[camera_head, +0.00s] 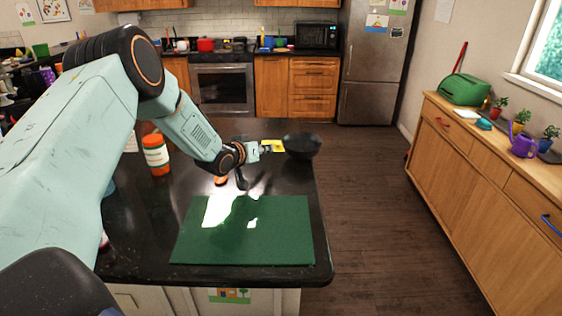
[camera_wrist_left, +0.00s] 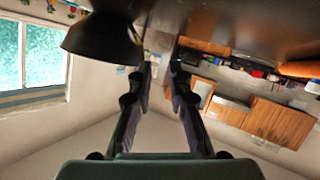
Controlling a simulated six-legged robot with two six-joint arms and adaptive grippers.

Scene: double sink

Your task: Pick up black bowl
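A black bowl (camera_head: 303,146) stands upright near the far right corner of the dark counter. My left gripper (camera_head: 266,148) is just left of it in the head view, at about bowl height. In the left wrist view, which is upside down, the bowl (camera_wrist_left: 98,40) lies beyond and left of the fingertips. Its edge comes close to the left finger. The fingers of the left gripper (camera_wrist_left: 163,68) are apart with nothing between them. I cannot tell whether a fingertip touches the bowl. My right gripper is not in view.
A green mat (camera_head: 245,243) lies at the counter's near edge. An orange-and-white jar (camera_head: 156,155) stands beside my left arm. The counter's right edge is close to the bowl, with open floor beyond.

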